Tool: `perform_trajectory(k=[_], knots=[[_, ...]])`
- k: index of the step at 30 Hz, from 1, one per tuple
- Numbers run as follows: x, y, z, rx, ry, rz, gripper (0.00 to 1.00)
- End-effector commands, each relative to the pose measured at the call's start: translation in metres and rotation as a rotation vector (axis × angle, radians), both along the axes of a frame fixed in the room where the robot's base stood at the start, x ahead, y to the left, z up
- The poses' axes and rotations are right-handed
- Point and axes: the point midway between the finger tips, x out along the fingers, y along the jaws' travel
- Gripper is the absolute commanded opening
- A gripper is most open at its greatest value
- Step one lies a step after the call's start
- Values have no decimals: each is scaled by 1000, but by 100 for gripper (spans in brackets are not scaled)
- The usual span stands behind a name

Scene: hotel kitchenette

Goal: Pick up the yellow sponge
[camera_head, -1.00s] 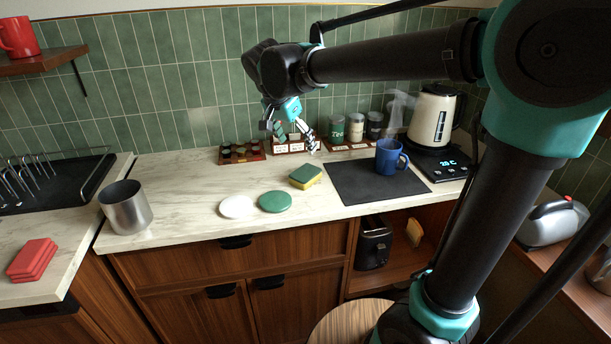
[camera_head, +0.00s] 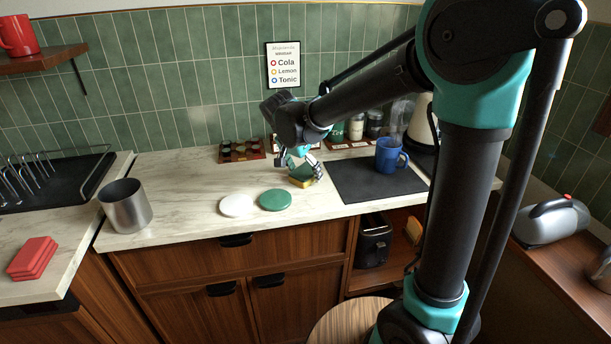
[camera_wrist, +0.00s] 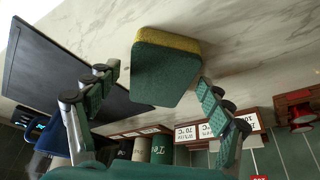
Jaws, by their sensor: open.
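The yellow sponge (camera_head: 300,182), with a green scouring top, lies on the marble counter just left of the dark mat. In the wrist view the sponge (camera_wrist: 165,75) shows its green face and a yellow edge, between and beyond my fingertips. My gripper (camera_head: 299,168) is right over the sponge, with one finger at its left and one at its right. In the wrist view my gripper (camera_wrist: 155,82) is open with a finger on each side. I cannot tell whether a finger touches the sponge.
A green disc (camera_head: 275,200) and a white disc (camera_head: 237,205) lie left of the sponge. A blue mug (camera_head: 389,155) stands on the dark mat (camera_head: 350,185) to the right. Canisters (camera_head: 356,128) and a spice tray (camera_head: 242,151) stand behind. A steel cup (camera_head: 126,207) is far left.

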Motion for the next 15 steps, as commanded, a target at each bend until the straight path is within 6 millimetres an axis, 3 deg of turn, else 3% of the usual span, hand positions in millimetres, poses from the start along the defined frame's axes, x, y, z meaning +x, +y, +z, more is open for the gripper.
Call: perform_trajectory(k=[8, 15], knots=[[1, -1, -2, 0, 0, 0, 79], [1, -1, -2, 0, 0, 0, 49]])
